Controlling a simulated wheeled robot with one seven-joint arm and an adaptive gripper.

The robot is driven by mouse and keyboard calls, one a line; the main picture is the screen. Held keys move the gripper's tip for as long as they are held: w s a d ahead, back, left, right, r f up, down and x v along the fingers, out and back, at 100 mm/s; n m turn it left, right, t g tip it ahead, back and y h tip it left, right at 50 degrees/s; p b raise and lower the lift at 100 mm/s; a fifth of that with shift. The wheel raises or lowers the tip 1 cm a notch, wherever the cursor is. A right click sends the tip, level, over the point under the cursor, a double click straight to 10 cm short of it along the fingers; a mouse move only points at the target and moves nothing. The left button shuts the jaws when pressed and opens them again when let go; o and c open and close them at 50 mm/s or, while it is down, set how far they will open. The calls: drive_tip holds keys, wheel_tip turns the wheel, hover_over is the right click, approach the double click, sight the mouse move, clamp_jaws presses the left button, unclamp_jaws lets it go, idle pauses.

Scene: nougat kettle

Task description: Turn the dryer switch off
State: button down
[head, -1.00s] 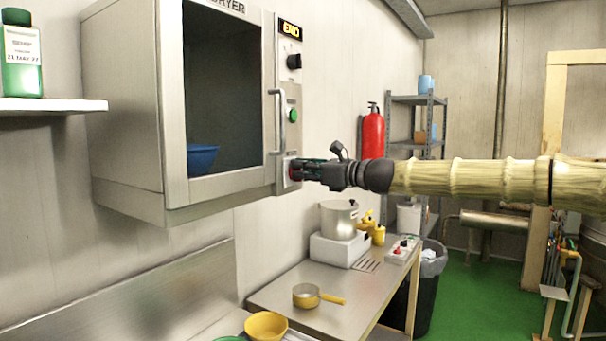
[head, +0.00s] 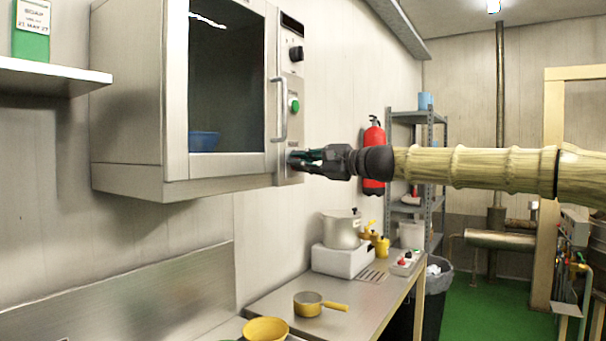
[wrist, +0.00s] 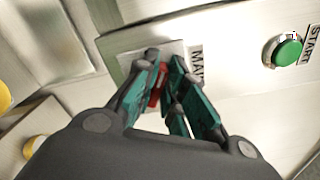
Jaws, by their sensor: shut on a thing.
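The dryer (head: 130,110) is a wall-mounted steel cabinet with a glass door, shut, and a control panel on its right edge. Its display (head: 291,24) is dark. My gripper (head: 297,161) is at the bottom of that panel. In the wrist view, the fingers of my gripper (wrist: 162,76) are shut on the red dryer switch (wrist: 156,84), next to a partly covered label that reads "MAI". The fingers hide most of the switch, so its exact angle cannot be told. A green start button (wrist: 288,51) is to the right, clear of the fingers.
A black knob (head: 296,53) and a door handle (head: 281,112) are above my gripper. A blue bowl (head: 203,140) is inside the dryer. Below, a steel counter (head: 270,297) holds a pot (head: 341,231) and a yellow-handled pan (head: 309,304).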

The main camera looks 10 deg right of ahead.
drive_tip(key=shift+f+n+b, duration=0.2)
drive_tip(key=shift+n+b, duration=1.05)
drive_tip(key=shift+n, duration=0.25)
drive_tip(key=shift+f+n+b, duration=0.15)
drive_tip(key=shift+n+b, duration=1.05)
drive_tip(key=shift+n, duration=0.3)
drive_tip(key=c, duration=1.5)
unclamp_jaws()
drive_tip(key=shift+s, duration=0.1)
drive_tip(key=v, duration=1.2)
drive_tip(key=shift+r, duration=0.1)
